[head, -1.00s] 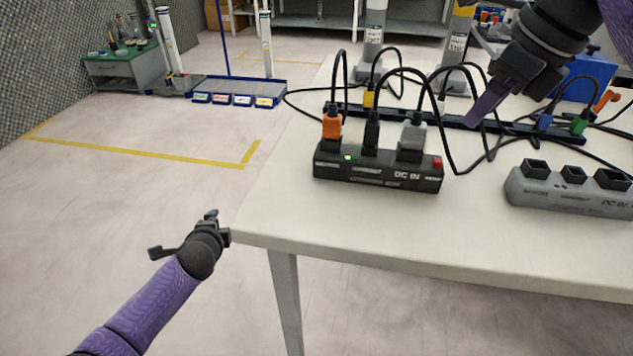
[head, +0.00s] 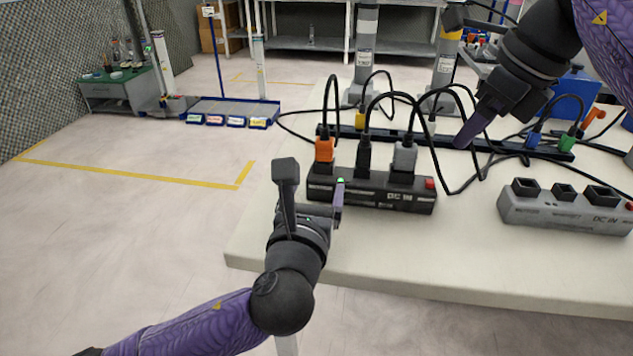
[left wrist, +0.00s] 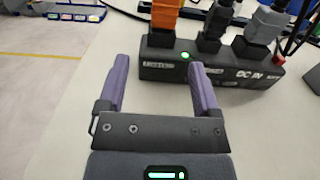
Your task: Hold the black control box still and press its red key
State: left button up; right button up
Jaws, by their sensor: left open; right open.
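The black control box (head: 383,193) marked DC IN lies on the table near its left front edge. Orange, black and grey plugs stand in its top. Its red key (head: 430,183) is at its right end, and a green light shows near its left end. In the left wrist view the box (left wrist: 218,72) is just beyond my fingers. My left gripper (head: 315,185) is open and empty, in front of the box's left end; its right finger overlaps the box in both views, contact unclear. My right gripper (head: 465,135) is open, above the table behind and right of the red key.
A grey box (head: 565,213) with black sockets and a red key lies to the right. Black cables loop behind the black box to a long black strip (head: 475,142). A blue bin (head: 575,95) stands at the back right. The table front (head: 400,262) is clear.

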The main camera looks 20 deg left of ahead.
aim_at(321, 169)
pick_arm(q)
jog(key=w, duration=0.7)
jog(key=shift+a, duration=0.4)
grip_shut()
pick_arm(e)
grip_shut()
pick_arm(q)
jog(key=shift+s, duration=0.1)
dwell(1.1)
